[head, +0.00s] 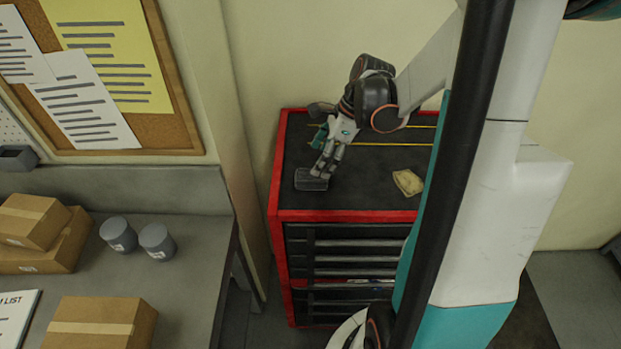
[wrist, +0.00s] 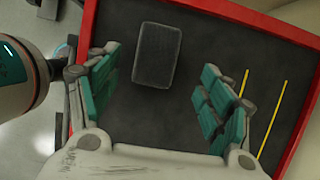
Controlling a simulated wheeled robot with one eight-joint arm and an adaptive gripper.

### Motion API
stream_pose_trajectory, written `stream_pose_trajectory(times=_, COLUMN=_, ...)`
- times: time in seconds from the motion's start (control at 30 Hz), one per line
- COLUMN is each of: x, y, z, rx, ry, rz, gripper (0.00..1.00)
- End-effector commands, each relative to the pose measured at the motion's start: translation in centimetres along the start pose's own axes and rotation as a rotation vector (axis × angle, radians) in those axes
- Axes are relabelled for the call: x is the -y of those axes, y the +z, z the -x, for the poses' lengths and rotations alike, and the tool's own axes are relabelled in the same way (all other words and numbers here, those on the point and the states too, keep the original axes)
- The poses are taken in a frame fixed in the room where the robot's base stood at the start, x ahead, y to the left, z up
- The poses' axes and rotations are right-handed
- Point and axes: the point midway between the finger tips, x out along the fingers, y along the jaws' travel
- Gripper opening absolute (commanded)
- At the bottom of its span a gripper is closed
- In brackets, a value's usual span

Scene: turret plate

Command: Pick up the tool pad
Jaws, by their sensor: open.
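The tool pad, which looks to be the dark grey rounded block (head: 311,179), lies on the black top of the red tool cabinet near its front left corner. In the wrist view the block (wrist: 158,55) shows whole, between and slightly beyond my spread fingertips. My gripper (head: 321,160) is over the cabinet's left part, close to the block. In the wrist view my gripper (wrist: 158,75) is open, with teal finger pads on both sides and nothing held. I cannot tell whether a finger touches the block in the head view.
The red cabinet (head: 273,190) has a raised red rim. A tan, sponge-like piece (head: 408,182) lies to the right on its top. A wall stands close behind. A grey bench (head: 190,275) at left holds boxes (head: 100,322) and two grey cups (head: 157,241).

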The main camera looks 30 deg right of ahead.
Motion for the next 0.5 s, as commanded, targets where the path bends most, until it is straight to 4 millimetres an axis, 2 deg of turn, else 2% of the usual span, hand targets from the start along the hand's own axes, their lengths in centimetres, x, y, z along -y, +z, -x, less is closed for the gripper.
stream_pose_trajectory(times=0.27, x=-0.1, y=0.0, z=-1.9, rx=0.0, ry=0.0, rz=0.001, gripper=0.73)
stream_pose_trajectory(times=0.5, x=-0.1, y=0.0, z=-5.0, rx=0.0, ry=-0.001, rz=0.001, gripper=0.73)
